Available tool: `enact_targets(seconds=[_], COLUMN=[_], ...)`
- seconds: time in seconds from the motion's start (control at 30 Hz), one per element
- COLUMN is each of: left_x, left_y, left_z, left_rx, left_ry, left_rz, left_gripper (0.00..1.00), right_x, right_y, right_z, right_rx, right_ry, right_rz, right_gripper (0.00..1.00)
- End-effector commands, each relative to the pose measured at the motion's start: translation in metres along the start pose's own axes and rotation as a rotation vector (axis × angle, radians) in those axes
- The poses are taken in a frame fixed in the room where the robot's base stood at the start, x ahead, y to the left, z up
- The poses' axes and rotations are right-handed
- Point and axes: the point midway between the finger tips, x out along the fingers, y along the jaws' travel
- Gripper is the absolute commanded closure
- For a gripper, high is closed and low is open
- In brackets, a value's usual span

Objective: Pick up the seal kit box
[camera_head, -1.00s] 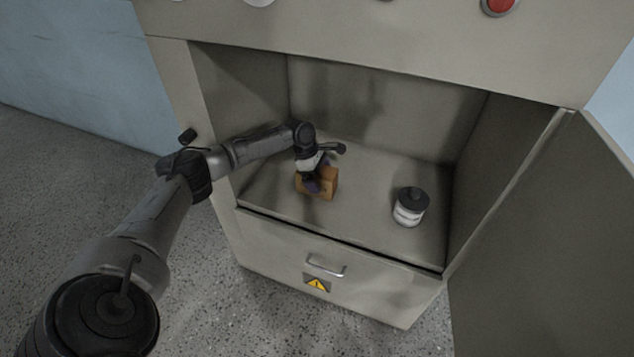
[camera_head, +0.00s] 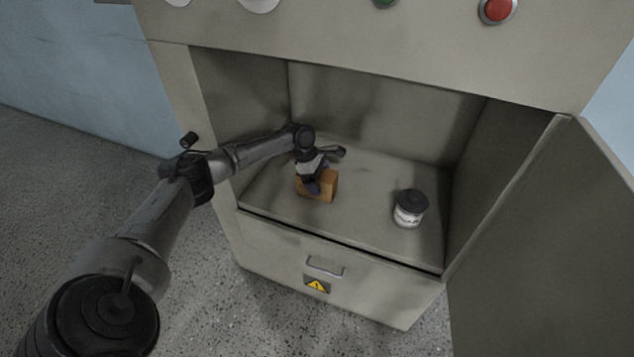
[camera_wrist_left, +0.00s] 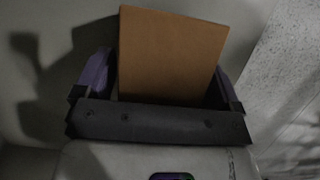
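The seal kit box, an orange-brown block (camera_head: 328,187), stands on the cabinet floor, left of the middle. My left gripper (camera_head: 313,184) reaches down over it from the left. In the left wrist view, the box (camera_wrist_left: 170,55) fills the space between the purple fingers of the left gripper (camera_wrist_left: 165,75). The fingers stand wide apart, one on each side of the box, very close to its sides. Firm contact does not show. The lower part of the box is hidden behind the dark gripper bar. My right gripper is in neither view.
A white jar with a dark lid (camera_head: 410,208) stands right of the box on the cabinet floor (camera_head: 360,215). Cabinet walls enclose the sides and back. An open door (camera_head: 550,240) hangs at the right, and a drawer with a handle (camera_head: 325,268) is below.

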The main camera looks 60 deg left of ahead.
Motion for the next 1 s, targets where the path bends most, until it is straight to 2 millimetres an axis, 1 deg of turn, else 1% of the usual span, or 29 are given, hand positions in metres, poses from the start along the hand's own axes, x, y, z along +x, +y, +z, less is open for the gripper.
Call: enact_targets(seconds=[0.03,0.07,0.53,0.83,1.0], left_x=[0.001,0.001,0.001,0.001,0.001], left_y=[0.0,0.0,0.0,0.0,0.0], left_z=[0.0,0.0,-0.001,-0.001,0.0], left_rx=[0.0,0.0,0.0,0.0,0.0], left_ry=[0.0,0.0,0.001,0.0,0.0], left_rz=[-0.001,-0.001,-0.001,0.0,0.001], left_gripper=[0.15,0.18,0.63,0.64,0.64], right_x=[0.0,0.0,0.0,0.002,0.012], right_y=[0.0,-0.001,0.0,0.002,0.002], right_z=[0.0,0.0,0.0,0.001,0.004], right_rx=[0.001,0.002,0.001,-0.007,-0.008], right_ry=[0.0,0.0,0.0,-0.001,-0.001], right_rz=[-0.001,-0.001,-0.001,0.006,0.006], right_gripper=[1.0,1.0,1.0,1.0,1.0])
